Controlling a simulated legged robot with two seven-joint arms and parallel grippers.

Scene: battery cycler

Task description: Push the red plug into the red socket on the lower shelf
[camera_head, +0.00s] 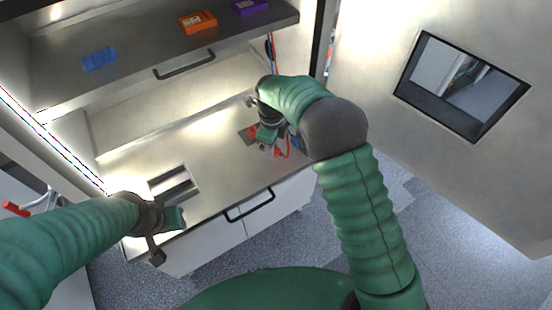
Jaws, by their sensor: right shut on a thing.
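My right gripper (268,140) reaches over the right part of the lower shelf (215,150) and is shut on the red plug, which it mostly hides. A red cable (287,148) shows just right of the gripper. A small red part (253,131), seemingly of the red socket, shows at the gripper's left side. I cannot tell whether plug and socket touch. My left gripper (166,238) hangs at the front left edge of the lower shelf, with nothing visible in it; its jaw opening is unclear.
The upper shelf (140,50) holds a blue block (100,59), an orange block (197,21) and a purple block (250,6). A rectangular recess (173,184) lies in the lower shelf, whose middle is clear. An open door (460,180) with a window stands at right.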

